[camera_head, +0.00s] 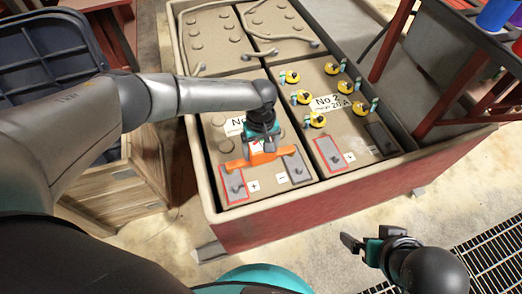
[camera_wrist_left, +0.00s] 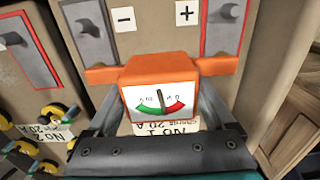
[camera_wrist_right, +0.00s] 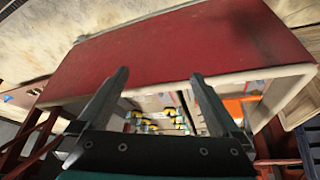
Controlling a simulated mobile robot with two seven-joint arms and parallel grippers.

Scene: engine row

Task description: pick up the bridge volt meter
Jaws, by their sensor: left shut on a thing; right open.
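The bridge volt meter (camera_head: 262,158) is an orange bar with a boxy dial housing. It is at the front of the No 1 battery (camera_head: 218,150), between the plus and minus terminals. In the left wrist view the meter (camera_wrist_left: 160,72) shows a white dial with green and red zones and a needle near the middle. My left gripper (camera_head: 262,145) is shut on the meter's housing from above. I cannot tell whether the bar touches the terminals. My right gripper (camera_head: 360,246) is open and empty, in front of the red crate (camera_head: 300,218); its fingers (camera_wrist_right: 160,80) show apart in the right wrist view.
The No 2 battery (camera_head: 345,115) beside it carries several yellow caps. Wooden drawers (camera_head: 110,190) and a dark blue container (camera_head: 45,55) stand at left. A red metal frame (camera_head: 450,90) rises at right. A floor grate (camera_head: 490,255) lies at lower right.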

